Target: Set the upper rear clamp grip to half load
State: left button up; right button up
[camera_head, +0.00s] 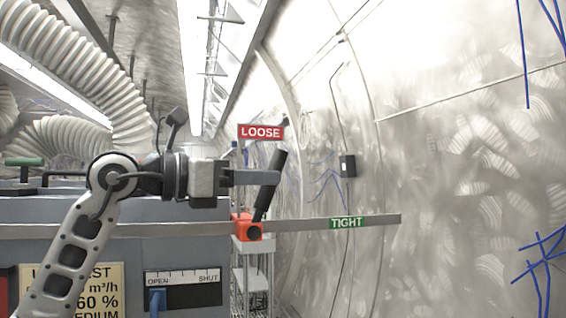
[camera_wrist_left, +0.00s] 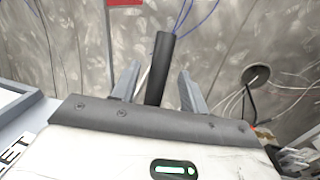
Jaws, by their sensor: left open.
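The clamp grip is a black handle (camera_head: 271,188) on an orange clamp body (camera_head: 246,228), which sits on a grey rail (camera_head: 300,224). The handle points up, leaning a little right. A red LOOSE sign (camera_head: 261,131) is near its upper end; a green TIGHT sign (camera_head: 348,222) is on the rail to the right. My left gripper (camera_head: 276,177) is at the handle's upper half, level with it. In the left wrist view, the handle (camera_wrist_left: 161,62) stands between the two open fingers (camera_wrist_left: 158,76), with gaps visible on both sides. My right gripper is not visible.
A grey cabinet (camera_head: 120,218) stands at the left, with an OPEN–SHUT slider panel (camera_head: 183,290) and a yellowish label (camera_head: 100,285). White ribbed hoses (camera_head: 85,60) hang above. A curved steel wall (camera_head: 450,150) fills the right. A small dark box (camera_head: 348,166) is on it.

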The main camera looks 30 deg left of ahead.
pick_arm(q)
jog(key=p+x, duration=0.1)
jog(key=x, duration=0.4)
jog(key=shift+w, duration=0.1)
grip_shut()
